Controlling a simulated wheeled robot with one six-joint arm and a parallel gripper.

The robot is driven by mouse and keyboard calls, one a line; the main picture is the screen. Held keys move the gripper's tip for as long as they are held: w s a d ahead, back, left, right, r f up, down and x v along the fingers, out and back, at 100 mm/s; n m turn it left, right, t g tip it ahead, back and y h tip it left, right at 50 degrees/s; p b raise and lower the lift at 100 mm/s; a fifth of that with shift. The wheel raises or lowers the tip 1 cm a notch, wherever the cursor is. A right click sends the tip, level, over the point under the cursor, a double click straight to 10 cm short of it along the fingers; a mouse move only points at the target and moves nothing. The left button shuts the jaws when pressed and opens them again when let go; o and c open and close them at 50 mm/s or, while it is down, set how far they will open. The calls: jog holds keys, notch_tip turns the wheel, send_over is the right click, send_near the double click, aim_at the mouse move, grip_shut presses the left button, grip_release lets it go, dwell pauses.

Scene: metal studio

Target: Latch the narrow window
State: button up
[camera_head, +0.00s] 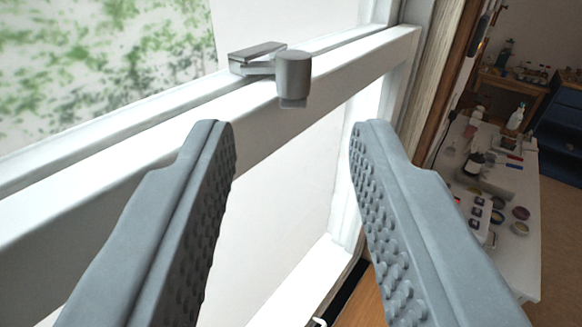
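The narrow window (215,125) shows as a white sash rail running from the lower left to the upper right. A grey metal latch (291,76) sits on the rail, with a rounded knob at its right end and a flat plate (257,54) behind it. My gripper (291,128) is open and empty. Its two grey ridged fingers stand wide apart below the latch in the picture, with the latch above the gap between them. No contact with the latch shows. I cannot tell whether the latch is engaged.
A white frame post (396,75) stands right of the latch. Further right is a white table (515,240) with bottles, jars and small items, and a blue cabinet (560,125) beyond it. Green foliage shows through the upper left pane (100,60).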

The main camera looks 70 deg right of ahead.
jog(key=v, duration=0.9)
jog(key=shift+r, duration=0.1)
